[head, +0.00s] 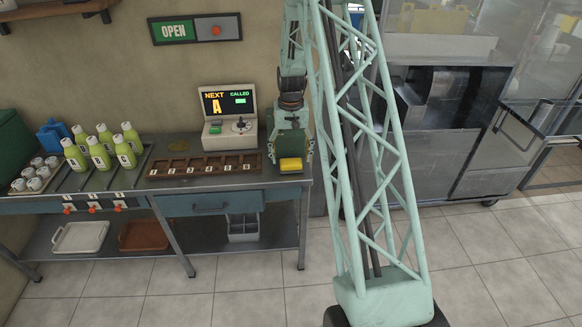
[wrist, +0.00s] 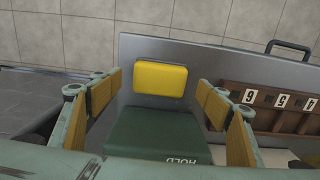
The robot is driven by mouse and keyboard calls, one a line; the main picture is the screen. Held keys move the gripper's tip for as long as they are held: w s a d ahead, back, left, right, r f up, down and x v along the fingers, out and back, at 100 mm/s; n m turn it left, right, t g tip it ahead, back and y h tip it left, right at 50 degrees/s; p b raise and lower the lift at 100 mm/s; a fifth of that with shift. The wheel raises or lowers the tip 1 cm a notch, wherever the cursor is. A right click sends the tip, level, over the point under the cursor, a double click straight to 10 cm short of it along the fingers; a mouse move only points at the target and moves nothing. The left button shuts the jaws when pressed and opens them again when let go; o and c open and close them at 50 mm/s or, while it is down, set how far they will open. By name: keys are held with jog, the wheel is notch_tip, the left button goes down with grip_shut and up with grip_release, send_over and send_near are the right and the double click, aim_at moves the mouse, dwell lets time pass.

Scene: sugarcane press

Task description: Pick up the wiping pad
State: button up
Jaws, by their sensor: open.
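The wiping pad is a yellow block with rounded corners (head: 291,164) at the right end of the counter, near its front edge. In the wrist view the pad (wrist: 160,79) lies ahead, just past a dark green block marked HOLD (wrist: 158,136). My gripper (head: 292,154) hangs over the counter's right end at the pad. In the wrist view its two fingers with tan pads stand apart, one on each side of the pad and green block, and hold nothing. I cannot tell the height between the fingertips and the pad.
A brown numbered tray (head: 206,165) lies left of the pad; its end shows close to the right finger in the wrist view. A display console (head: 229,117) stands behind it. Several green bottles (head: 103,144) stand farther left.

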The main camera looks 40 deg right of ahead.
jog(key=shift+f, duration=1.45)
jog(key=c, duration=1)
